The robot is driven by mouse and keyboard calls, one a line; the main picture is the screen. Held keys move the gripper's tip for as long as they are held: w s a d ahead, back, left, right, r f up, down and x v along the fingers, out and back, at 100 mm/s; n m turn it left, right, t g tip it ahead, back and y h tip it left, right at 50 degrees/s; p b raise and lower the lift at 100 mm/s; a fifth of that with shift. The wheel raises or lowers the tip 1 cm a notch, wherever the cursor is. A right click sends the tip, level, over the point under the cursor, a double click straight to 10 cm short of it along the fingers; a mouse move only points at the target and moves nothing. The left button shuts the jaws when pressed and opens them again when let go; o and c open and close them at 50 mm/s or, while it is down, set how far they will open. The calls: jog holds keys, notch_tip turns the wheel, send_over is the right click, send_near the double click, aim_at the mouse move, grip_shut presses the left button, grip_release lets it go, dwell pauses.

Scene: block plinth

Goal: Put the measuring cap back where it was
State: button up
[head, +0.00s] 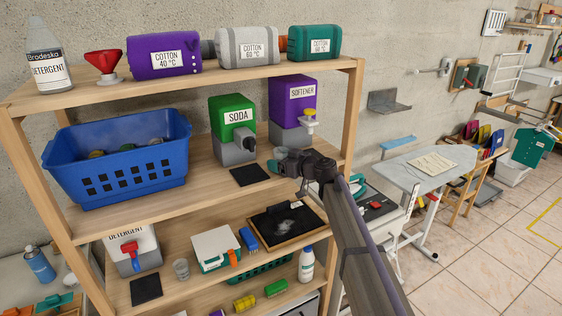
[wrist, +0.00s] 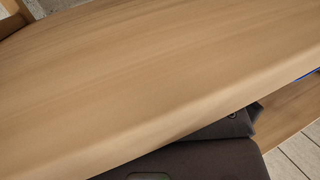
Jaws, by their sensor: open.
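My gripper (head: 283,163) is open at the front of the middle shelf (head: 190,182). Its fingertips are small and partly hidden.
A green soda dispenser (head: 233,120) and a black mat (head: 249,175) are left of my gripper. A blue basket (head: 120,165) fills the shelf's left side. A black tray (head: 270,236) and a white bottle (head: 306,263) are on the lower shelf. A wooden post (head: 353,110) stands at right.

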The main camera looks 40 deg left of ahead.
jog(key=shift+r+p, duration=0.3)
jog(key=shift+p, duration=0.1)
jog(key=d+r+p, duration=0.1)
jog(key=d, duration=1)
jog(key=shift+d+r, duration=0.25)
jog(key=shift+d, duration=0.15)
jog(key=shift+w, duration=0.1)
jog(key=s+d+f+m+h, duration=0.2)
jog(key=d+f+m+h, duration=0.15)
jog(key=d, duration=0.95)
jog(key=s+d+f+m+t+h, duration=0.1)
jog(key=s+d+f+m+h, duration=0.2)
jog(key=d, duration=0.9)
jog(key=s+d+f+m+h, duration=0.1)
jog(key=d+f+m+h, duration=0.3)
jog(key=d, duration=0.9)
jog(key=s+d+f+m+h, duration=0.1)
jog(key=s+d+m+h, duration=0.1)
jog(key=s+d, duration=0.2)
jog(key=s+d+f+m+h, duration=0.1)
jog(key=s+d+m+h, duration=0.1)
jog(key=d, duration=0.9)
jog(key=s+d+f+m+g+h, duration=0.1)
jog(key=s+d+f+m+h, duration=0.1)
jog(key=s+d, duration=0.4)
jog(key=shift+s+d+m, duration=0.25)
jog(key=shift+d+m, duration=0.5)
jog(key=shift+d, duration=0.45)
